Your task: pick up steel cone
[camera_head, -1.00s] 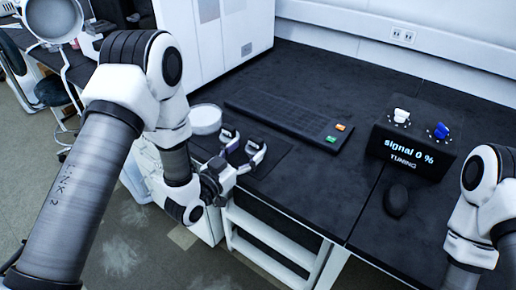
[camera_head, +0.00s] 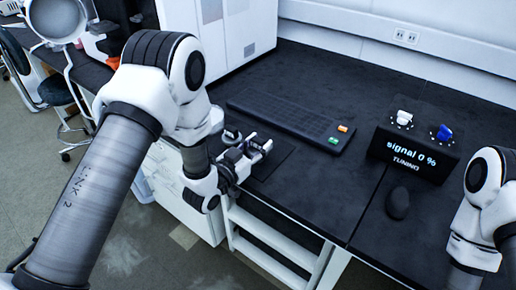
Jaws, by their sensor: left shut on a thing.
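My left gripper (camera_head: 247,148) is low over the dark mat at the desk's front edge. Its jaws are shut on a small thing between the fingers. That thing is mostly hidden by the fingers and too small to make out clearly; it appears to be the steel cone. I cannot tell whether it touches the mat. My right arm shows at the right edge, but its gripper is out of view.
The dark mat (camera_head: 279,160) lies in front of a black keyboard (camera_head: 285,116). A black tuning box (camera_head: 412,152) reading "signal 0 %" and a black mouse (camera_head: 398,203) are to the right. A white cabinet (camera_head: 222,40) stands behind.

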